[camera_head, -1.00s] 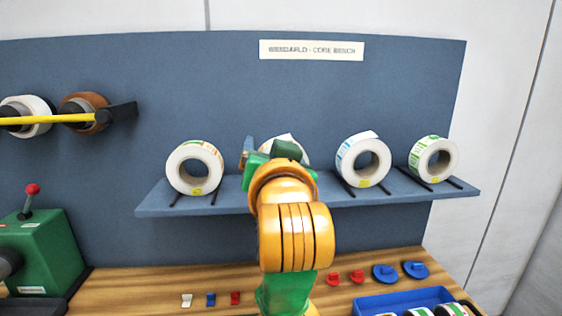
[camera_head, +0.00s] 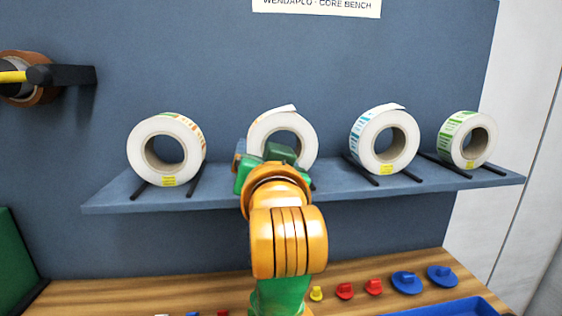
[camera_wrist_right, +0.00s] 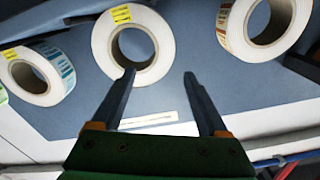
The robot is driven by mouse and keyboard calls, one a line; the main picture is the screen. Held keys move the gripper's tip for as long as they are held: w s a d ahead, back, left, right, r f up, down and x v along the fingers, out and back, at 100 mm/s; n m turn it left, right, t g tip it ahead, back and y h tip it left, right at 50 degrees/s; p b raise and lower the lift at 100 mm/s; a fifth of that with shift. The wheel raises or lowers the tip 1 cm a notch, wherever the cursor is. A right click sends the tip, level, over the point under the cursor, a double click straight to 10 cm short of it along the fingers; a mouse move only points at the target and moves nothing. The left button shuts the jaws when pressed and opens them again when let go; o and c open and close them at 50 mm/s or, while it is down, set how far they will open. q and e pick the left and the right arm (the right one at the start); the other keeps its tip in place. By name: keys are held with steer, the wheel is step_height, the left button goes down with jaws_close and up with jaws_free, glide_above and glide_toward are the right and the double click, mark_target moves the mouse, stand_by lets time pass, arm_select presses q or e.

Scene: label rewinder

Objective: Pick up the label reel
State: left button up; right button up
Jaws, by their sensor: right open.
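Several white label reels stand on the blue shelf (camera_head: 300,192). The second from the left (camera_head: 262,132) is behind my right gripper (camera_head: 268,160), which hides its lower part. In the right wrist view this reel (camera_wrist_right: 103,45) is at upper middle, with a yellow tag. My right gripper (camera_wrist_right: 159,74) is open, its jaws empty. One finger overlaps the reel's rim by the hole; the other is clear to its right. I cannot tell if that finger touches. The leftmost reel (camera_head: 137,150) has orange print, the third (camera_head: 358,140) blue, the rightmost (camera_head: 450,135) green. My left gripper is out of view.
Pairs of dark rods (camera_head: 193,182) lie under the reels on the shelf. Neighbouring reels stand on both sides of the gripper. Red and blue knobs (camera_head: 407,282) and a blue tray (camera_head: 455,308) are on the wooden bench below. A brown roll on a spindle (camera_head: 40,92) is at left.

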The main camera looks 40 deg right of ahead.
mark_target(259, 137)
steer(key=p+x, duration=0.1)
steer(key=x, duration=0.3)
steer(key=p+x, duration=0.1)
steer(key=x, duration=0.2)
steer(key=shift+a+r+p, duration=0.2)
steer(key=shift+r+p, duration=0.15)
steer(key=shift+w+d+f, duration=0.15)
steer(key=shift+w+f, duration=0.05)
steer(key=shift+w, duration=0.1)
jaws_close()
steer(key=shift+r, duration=0.1)
stand_by(0.6)
